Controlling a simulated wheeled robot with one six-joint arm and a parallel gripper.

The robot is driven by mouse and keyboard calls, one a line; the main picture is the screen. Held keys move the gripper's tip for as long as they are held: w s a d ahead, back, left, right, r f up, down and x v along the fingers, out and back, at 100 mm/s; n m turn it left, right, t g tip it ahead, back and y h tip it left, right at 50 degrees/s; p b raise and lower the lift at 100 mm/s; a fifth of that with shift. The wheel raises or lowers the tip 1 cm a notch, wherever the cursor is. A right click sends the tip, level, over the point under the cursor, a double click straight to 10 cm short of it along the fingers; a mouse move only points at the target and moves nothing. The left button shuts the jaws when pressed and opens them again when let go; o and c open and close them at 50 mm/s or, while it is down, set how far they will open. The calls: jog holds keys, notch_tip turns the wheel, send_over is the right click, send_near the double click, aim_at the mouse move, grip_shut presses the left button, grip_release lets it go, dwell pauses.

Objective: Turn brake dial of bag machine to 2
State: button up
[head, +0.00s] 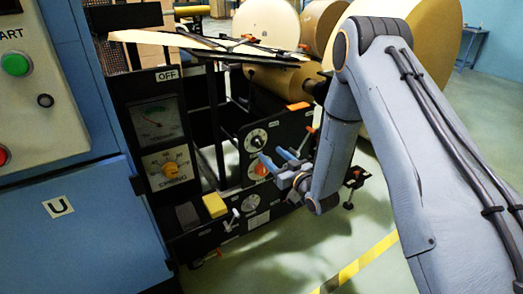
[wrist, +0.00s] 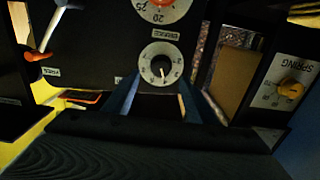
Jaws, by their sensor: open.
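The bag machine's black panel (head: 232,150) carries a white dial with a black knob (head: 256,139), above an orange-knobbed dial (head: 259,168). The gap to the knob is hard to judge.
A SPRING dial with a yellow knob (head: 170,170) is on the panel to the left; a yellow block (head: 215,204) and a white-handled lever (head: 232,220) stand below. Large kraft rolls (head: 265,20) are behind. Floor to the right is open, with yellow tape (head: 370,258).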

aim_at(260, 145)
jog(key=x, duration=0.8)
jog(key=shift+s, duration=0.1)
jog(key=shift+c, duration=0.4)
jog(key=c, duration=1)
jog(key=shift+o, duration=0.2)
